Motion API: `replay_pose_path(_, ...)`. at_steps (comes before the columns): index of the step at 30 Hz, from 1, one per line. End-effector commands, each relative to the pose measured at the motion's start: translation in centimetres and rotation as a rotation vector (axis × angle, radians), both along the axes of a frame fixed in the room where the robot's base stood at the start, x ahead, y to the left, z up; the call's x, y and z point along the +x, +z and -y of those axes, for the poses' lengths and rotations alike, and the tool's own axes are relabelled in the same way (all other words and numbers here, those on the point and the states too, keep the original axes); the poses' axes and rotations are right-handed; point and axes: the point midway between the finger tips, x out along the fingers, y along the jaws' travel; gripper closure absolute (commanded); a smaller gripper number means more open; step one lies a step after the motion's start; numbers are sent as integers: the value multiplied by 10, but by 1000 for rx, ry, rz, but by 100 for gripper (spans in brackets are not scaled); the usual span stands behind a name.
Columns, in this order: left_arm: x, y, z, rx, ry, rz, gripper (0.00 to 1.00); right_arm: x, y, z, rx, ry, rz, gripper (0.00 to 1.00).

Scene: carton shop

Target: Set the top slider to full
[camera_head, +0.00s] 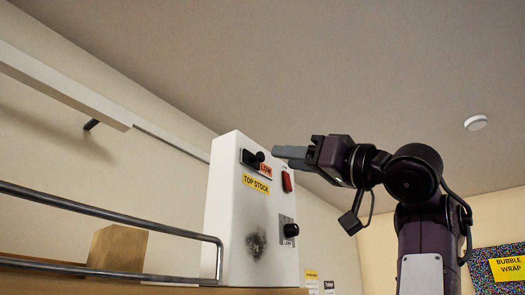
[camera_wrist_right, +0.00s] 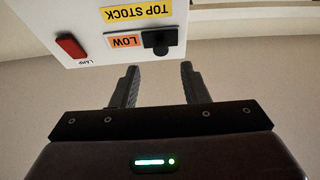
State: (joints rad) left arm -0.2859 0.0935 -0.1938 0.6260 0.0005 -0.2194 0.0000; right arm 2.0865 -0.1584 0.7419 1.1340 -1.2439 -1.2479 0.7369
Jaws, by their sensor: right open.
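A white control box (camera_head: 227,210) stands in the middle of the head view. Near its top is a black slider knob (camera_head: 255,158) on a dark strip, beside an orange LOW label (camera_head: 267,171). A yellow TOP STOCK label (camera_head: 256,184) sits below them. In the wrist view these appear upside down: the slider knob (camera_wrist_right: 160,41), LOW label (camera_wrist_right: 123,42) and TOP STOCK label (camera_wrist_right: 139,11). My right gripper (camera_head: 281,152) is open and empty, its fingers pointing at the box. In the wrist view its fingertips (camera_wrist_right: 158,70) are apart, just short of the knob, with no clear contact. My left gripper is out of view.
A metal rail (camera_head: 110,211) and a wooden block (camera_head: 117,247) stand at left. A bubble wrap sign (camera_head: 507,268) is at far right. Space above the box is clear.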

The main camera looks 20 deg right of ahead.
Motion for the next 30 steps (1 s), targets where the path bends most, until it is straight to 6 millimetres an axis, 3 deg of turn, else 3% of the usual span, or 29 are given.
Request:
replay_pose_path(1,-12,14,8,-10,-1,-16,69,7,9,-6,-1,2,-4,59)
replay_pose_path(3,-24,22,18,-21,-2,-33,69,16,14,-12,-2,2,-5,59)
replay_pose_path(7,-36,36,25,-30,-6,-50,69,29,19,-23,-2,1,-5,59)
replay_pose_path(11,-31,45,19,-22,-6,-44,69,38,22,-30,-2,1,-5,59)
replay_pose_path(18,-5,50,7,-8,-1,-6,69,43,22,-34,0,-1,-1,59)
replay_pose_path(23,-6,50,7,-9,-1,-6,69,43,22,-34,-1,0,-2,59)
replay_pose_path(30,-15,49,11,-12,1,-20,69,43,22,-34,-1,0,-2,89)
